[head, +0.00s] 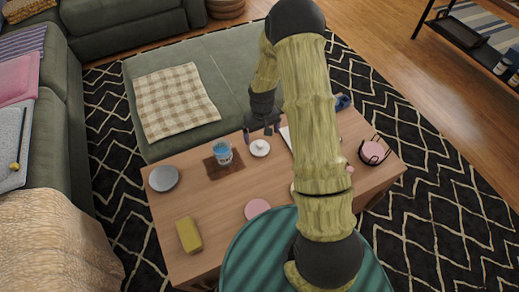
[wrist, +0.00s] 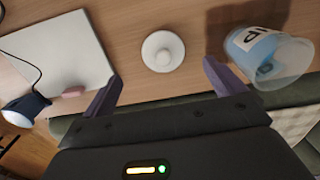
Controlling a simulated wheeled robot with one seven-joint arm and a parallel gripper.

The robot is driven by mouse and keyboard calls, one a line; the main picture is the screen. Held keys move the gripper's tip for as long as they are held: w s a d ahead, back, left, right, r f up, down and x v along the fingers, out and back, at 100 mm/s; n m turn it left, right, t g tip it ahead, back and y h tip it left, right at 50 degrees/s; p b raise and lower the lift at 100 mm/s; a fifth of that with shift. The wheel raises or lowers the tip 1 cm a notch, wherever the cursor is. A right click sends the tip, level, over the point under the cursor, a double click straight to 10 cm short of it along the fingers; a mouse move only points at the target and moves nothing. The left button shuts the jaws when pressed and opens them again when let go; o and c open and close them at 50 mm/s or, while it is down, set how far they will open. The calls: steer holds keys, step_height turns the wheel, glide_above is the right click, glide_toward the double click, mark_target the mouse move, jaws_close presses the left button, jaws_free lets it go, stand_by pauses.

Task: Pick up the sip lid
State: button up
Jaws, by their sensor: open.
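The sip lid appears to be the small white round lid (head: 260,148) with a raised knob in its middle, lying on the wooden coffee table near its far edge. In the wrist view the white lid (wrist: 163,51) lies flat, between the lines of the two fingers and beyond their tips. My gripper (head: 262,131) is above the table's far edge, just behind the lid in the head view. In the wrist view my gripper (wrist: 160,82) is open with nothing between its purple fingers. The lid is apart from the fingers.
A clear cup with blue contents (wrist: 268,55) stands close beside the right finger; the cup (head: 222,152) rests on a brown mat. A white flat item (wrist: 58,50) lies left. A grey plate (head: 163,178), yellow block (head: 189,236) and pink disc (head: 257,208) are also on the table.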

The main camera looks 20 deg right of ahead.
mark_target(260, 143)
steer(key=shift+f, duration=1.35)
steer(key=f, duration=0.1)
steer(key=f+b, duration=0.1)
steer(key=f, duration=0.1)
steer(key=f+b, duration=0.1)
steer(key=f, duration=0.1)
steer(key=shift+w+a+f, duration=0.15)
steer(key=shift+w+a, duration=0.1)
steer(key=shift+w, duration=0.05)
steer(key=c, duration=1)
steer(key=shift+c, duration=0.2)
steer(key=shift+r, duration=0.2)
step_height(260, 143, up, 10)
steer(key=p, duration=0.2)
steer(key=shift+f+p, duration=0.1)
steer(key=shift+p, duration=0.2)
